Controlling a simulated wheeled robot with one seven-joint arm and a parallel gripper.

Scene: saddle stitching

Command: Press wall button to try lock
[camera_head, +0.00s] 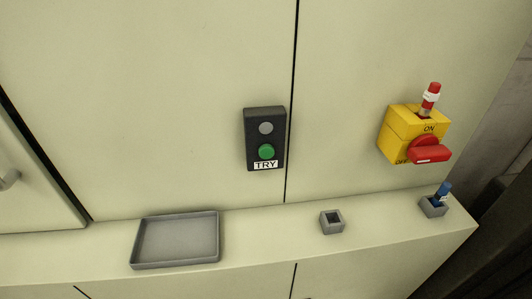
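A dark wall button box (250,140) is mounted on the cream cabinet front near the middle of the head view. It has a round green button (266,152) with a white label reading TRY (265,165) below it. A round grey button or lamp (265,128) sits above the green one. To the right is a yellow switch box (397,134) marked ON, with a red rotary handle (430,152). A red and white lock-like piece (431,97) stands upright in its top. My gripper is not in view.
A cream ledge (275,238) runs below the panel. It bears a shallow grey tray (178,241) that looks empty, a small empty grey holder (331,223) and another holder (431,208) with a blue piece (443,193). The space before the button box is clear.

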